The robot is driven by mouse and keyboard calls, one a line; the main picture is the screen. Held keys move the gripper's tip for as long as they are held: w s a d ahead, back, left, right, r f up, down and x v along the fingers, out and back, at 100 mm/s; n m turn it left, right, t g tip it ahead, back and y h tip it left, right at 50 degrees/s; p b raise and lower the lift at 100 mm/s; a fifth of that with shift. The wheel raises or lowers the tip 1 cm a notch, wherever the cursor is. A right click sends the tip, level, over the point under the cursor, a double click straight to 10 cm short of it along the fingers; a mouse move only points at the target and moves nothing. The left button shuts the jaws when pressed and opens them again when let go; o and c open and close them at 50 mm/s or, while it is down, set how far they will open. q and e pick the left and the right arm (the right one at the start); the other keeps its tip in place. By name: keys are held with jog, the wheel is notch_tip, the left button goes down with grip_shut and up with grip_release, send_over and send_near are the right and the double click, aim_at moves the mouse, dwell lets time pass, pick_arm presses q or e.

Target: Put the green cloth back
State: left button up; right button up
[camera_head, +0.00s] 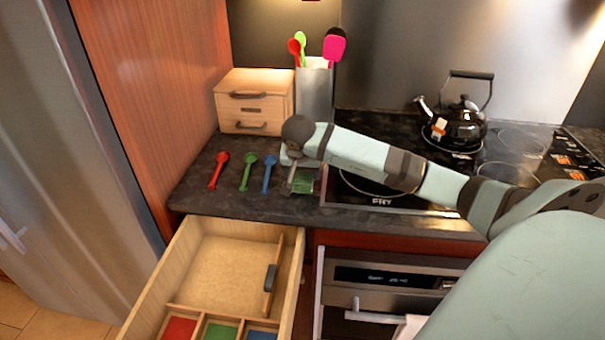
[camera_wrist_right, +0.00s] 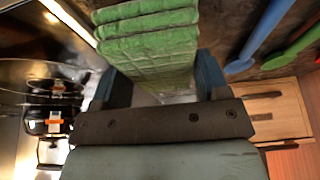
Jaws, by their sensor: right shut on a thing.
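The green cloth (camera_wrist_right: 150,45) is folded in layers and sits between the two fingers of my right gripper (camera_wrist_right: 160,85) in the right wrist view. The gripper is shut on it. In the head view, the right gripper (camera_head: 299,178) is over the counter beside the cooktop's left edge, and only a small part of the green cloth (camera_head: 304,182) shows beside it. I cannot tell whether the cloth touches the counter. An open drawer (camera_head: 222,262) below the counter has a large bare compartment and red, green and blue bottomed compartments in front. My left gripper is not in view.
Red (camera_head: 218,170), green (camera_head: 248,172) and blue (camera_head: 269,172) spoons lie on the counter left of the gripper. A small wooden drawer box (camera_head: 254,101) and a utensil holder (camera_head: 314,92) stand behind. A black kettle (camera_head: 458,124) stands on the cooktop. An oven (camera_head: 385,290) is below.

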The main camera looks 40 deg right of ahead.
jog(key=shift+f, duration=0.6)
jog(key=shift+f, duration=0.1)
jog(key=o, duration=0.8)
jog(key=shift+o, duration=0.2)
jog(key=shift+r, duration=0.35)
jog(key=v, duration=1.1)
jog(key=shift+r, duration=0.3)
